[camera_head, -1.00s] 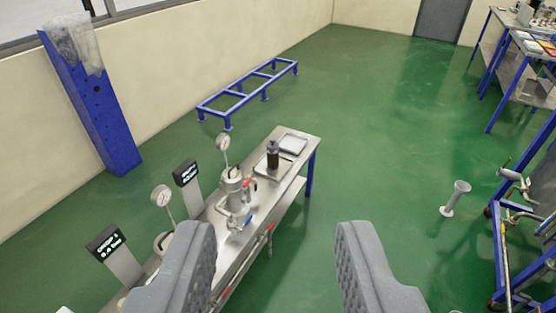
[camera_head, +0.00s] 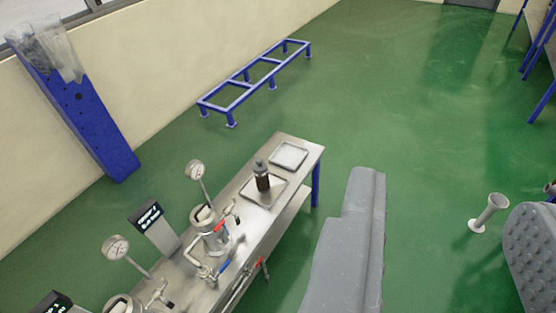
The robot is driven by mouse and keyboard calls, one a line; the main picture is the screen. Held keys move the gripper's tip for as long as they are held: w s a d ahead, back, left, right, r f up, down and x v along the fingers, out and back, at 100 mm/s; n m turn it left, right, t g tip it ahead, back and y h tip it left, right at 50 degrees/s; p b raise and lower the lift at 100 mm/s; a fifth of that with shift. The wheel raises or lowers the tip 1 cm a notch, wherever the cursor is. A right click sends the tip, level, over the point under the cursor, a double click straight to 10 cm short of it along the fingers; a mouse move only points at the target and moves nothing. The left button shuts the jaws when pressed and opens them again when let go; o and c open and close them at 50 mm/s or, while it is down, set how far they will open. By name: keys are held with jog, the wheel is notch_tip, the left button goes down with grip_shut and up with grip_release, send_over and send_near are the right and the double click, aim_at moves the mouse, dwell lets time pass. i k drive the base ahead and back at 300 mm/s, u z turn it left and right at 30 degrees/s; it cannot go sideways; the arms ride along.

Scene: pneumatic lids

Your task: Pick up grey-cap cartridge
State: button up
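A dark cartridge with a greyish cap (camera_head: 262,177) stands upright on a square metal tray (camera_head: 251,192) on the steel bench (camera_head: 240,184). I cannot clearly tell the cap's colour at this size. My gripper (camera_head: 445,235) is open and empty, with its two grey padded fingers wide apart at the lower right. The cartridge is up and left of the fingers, well apart from them and farther off.
Metal vessels (camera_head: 209,232) with valves and gauges (camera_head: 195,170) stand on the near part of the bench, beside display posts (camera_head: 157,228). A second tray (camera_head: 289,155) lies at its far end. A grey stand (camera_head: 488,213) is on the open green floor. A blue frame (camera_head: 255,82) lies beyond.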

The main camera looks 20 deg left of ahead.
aim_at(259, 169)
jog(key=u, duration=0.35)
jog(key=i, duration=1.05)
jog(key=u, duration=0.9)
jog(key=i, duration=0.3)
jog(key=u, duration=0.3)
